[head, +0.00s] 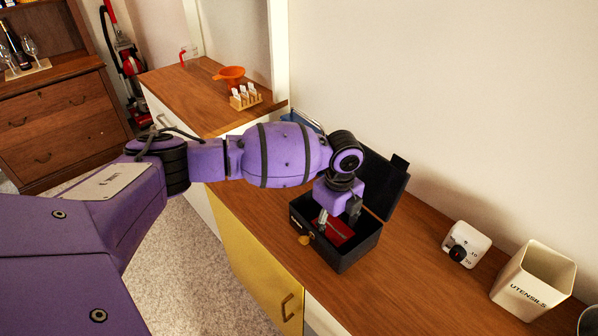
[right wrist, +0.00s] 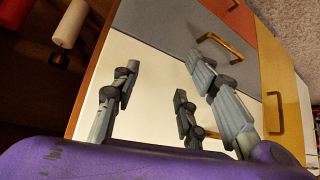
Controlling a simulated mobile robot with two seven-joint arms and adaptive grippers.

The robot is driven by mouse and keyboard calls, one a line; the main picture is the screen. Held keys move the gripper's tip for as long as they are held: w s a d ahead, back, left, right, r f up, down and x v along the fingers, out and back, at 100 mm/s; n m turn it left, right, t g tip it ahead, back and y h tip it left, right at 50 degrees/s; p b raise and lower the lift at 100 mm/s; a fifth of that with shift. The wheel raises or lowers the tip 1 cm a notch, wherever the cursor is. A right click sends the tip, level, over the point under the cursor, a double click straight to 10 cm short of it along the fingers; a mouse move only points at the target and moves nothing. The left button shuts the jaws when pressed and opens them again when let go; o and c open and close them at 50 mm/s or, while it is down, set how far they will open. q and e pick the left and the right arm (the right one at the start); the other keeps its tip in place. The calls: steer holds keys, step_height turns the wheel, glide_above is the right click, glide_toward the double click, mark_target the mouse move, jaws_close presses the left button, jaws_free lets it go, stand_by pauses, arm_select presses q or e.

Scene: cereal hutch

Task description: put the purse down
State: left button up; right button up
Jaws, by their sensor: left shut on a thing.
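The red purse (head: 338,231) is partly visible inside an open black box (head: 340,258) on the wooden counter. My left gripper (head: 338,217) points down into the box from above and is shut on the purse. Its fingers hide part of the purse, and I cannot tell whether the purse touches the box floor. My right gripper (right wrist: 164,82) shows in the right wrist view with its fingers spread and nothing between them, in front of a pale cabinet front.
The box lid (head: 382,185) stands open at the back. A white timer (head: 466,244) and a utensils pot (head: 533,280) stand to the right. An orange funnel (head: 230,75) and a small wooden rack (head: 245,97) stand at the far left of the counter.

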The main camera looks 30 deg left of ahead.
mark_target(333, 227)
arm_select(q)
steer(key=shift+w, duration=0.1)
steer(key=o, duration=0.9)
step_height(333, 227, up, 12)
steer(key=shift+r+p, duration=0.15)
steer(key=shift+p, duration=0.15)
